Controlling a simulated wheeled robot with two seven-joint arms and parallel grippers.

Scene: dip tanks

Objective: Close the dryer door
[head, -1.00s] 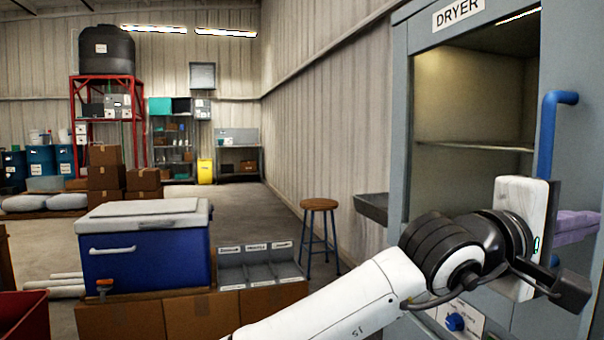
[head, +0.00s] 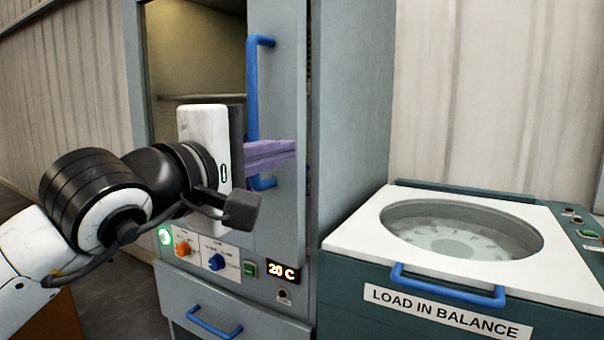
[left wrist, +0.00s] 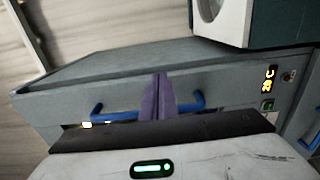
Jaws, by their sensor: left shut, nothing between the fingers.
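The dryer door (head: 284,95) is a tall grey panel with an upright blue handle (head: 253,85). It stands partly open, and the lit dryer interior (head: 195,60) shows to its left. My left gripper (head: 290,150) has purple fingers, shut together and empty. In the left wrist view the shut fingers (left wrist: 159,88) overlap the middle of the blue handle (left wrist: 197,102). My right gripper is not in view.
Below the door are the dryer's knobs (head: 216,262), a 20 C display (head: 283,272) and a drawer with a blue handle (head: 214,324). A white-topped machine (head: 360,222) labelled "LOAD IN BALANCE" stands close at the right.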

